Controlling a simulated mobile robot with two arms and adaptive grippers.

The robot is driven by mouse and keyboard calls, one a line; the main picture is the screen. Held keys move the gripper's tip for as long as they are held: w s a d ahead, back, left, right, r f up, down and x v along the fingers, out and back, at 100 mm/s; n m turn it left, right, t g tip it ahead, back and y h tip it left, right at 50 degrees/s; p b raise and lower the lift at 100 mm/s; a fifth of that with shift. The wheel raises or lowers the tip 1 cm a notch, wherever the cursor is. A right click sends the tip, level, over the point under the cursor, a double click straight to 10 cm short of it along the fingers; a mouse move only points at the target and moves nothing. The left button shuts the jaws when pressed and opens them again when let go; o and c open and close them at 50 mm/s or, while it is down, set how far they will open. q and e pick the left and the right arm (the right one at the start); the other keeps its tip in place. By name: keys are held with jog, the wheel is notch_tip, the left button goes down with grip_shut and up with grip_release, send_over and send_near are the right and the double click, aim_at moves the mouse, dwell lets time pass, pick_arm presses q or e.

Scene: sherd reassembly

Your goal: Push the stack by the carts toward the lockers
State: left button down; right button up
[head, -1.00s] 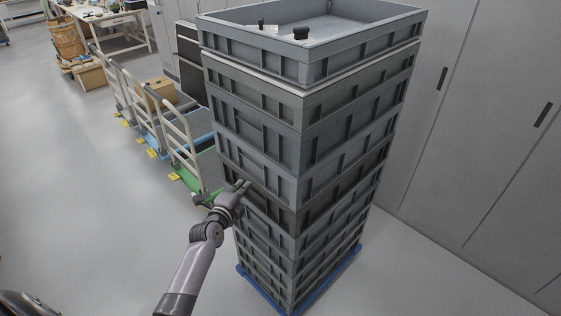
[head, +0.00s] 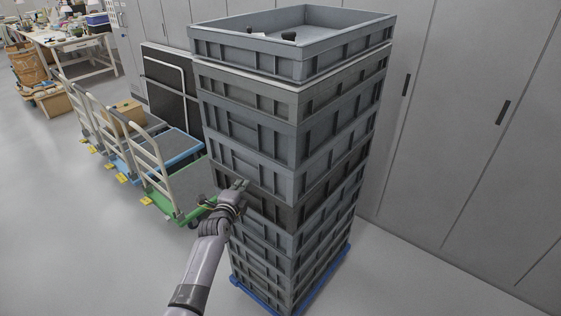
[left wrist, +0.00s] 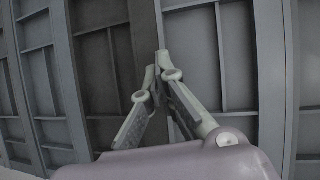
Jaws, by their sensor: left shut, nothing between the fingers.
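The stack of grey crates (head: 250,148) stands upright on a blue wheeled base (head: 325,277), with the grey lockers (head: 440,120) behind and to its right. The open top crate holds small dark items. My left gripper (head: 240,186) is at the stack's left face, around mid-height. In the left wrist view, its closed fingertips (left wrist: 158,62) point at the ribbed crate walls (left wrist: 225,60) and hold nothing. Whether they touch the wall, I cannot tell. My right gripper is not in view.
Several platform carts stand left of the stack; the nearest, a green one (head: 178,187), is close to it. A dark panel (head: 165,85) stands behind them. A cluttered workbench (head: 75,42) is at the far left. Floor is clear at left and between stack and lockers.

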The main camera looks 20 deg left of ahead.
aim_at(251, 179)
pick_arm(q)
jog(key=w+b, duration=0.1)
jog(key=w+d, duration=0.1)
jog(key=w+b, duration=0.1)
jog(key=w, duration=0.1)
jog(key=shift+d+r+b, duration=0.15)
jog(key=shift+d+b, duration=0.15)
jog(key=w+d+b, duration=0.5)
jog(key=w+b, duration=0.7)
jog(key=b, duration=0.2)
jog(key=d+f+p+v, duration=0.1)
jog(key=p+v, duration=0.7)
jog(key=p, duration=0.4)
jog(key=shift+f+p, duration=0.3)
jog(key=shift+f, duration=0.15)
